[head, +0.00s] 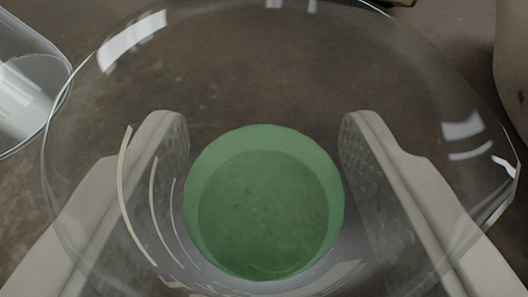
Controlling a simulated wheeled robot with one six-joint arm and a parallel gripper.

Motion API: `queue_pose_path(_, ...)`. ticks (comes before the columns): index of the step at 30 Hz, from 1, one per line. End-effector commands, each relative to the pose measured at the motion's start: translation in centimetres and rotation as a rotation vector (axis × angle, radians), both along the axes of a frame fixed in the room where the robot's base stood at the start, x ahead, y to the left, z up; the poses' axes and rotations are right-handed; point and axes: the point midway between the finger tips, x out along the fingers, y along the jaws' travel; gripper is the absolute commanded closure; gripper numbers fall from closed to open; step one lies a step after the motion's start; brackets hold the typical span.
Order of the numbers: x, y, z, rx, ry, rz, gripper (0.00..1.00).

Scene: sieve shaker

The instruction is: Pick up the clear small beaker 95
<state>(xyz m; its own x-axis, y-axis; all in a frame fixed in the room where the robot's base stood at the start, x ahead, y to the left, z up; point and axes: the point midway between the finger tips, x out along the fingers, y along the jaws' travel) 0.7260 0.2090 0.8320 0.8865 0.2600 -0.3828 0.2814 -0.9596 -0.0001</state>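The clear small beaker (270,90) fills most of the head view, seen from above through its wide, round rim. Green contents (264,215) show low inside it, with pale markings (153,210) on its left wall. My gripper (264,150) has one finger on each side of the beaker, seen through its glass. The finger pads lie close against the walls at about the level of the green contents. I see no clear gap, and the gripper looks shut on the beaker. The beaker's underside is hidden, so I cannot tell whether it touches the table.
Another clear glass vessel (28,90) is close by at the left edge. A pale rounded object (514,70) is cut off at the right edge. A small dark item (402,3) shows at the top. The brown table surface (35,200) is bare between them.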

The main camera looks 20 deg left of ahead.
Motion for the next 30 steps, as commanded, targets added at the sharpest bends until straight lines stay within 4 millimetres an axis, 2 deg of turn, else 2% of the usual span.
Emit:
queue_pose_path(1, 0.0, 0.0, 0.0, 0.000, 0.000, 0.000, 0.59)
queue_pose_path(4, 0.0, 0.0, 0.0, 0.000, 0.000, 0.000, 0.79)
queue_pose_path(5, 0.0, 0.0, 0.0, 0.000, 0.000, 0.000, 0.80)
queue_pose_path(19, 0.0, 0.0, 0.5, 0.000, -0.001, 0.000, 0.80)
queue_pose_path(30, 0.0, 0.0, 3.1, 0.000, -0.002, 0.000, 0.80)
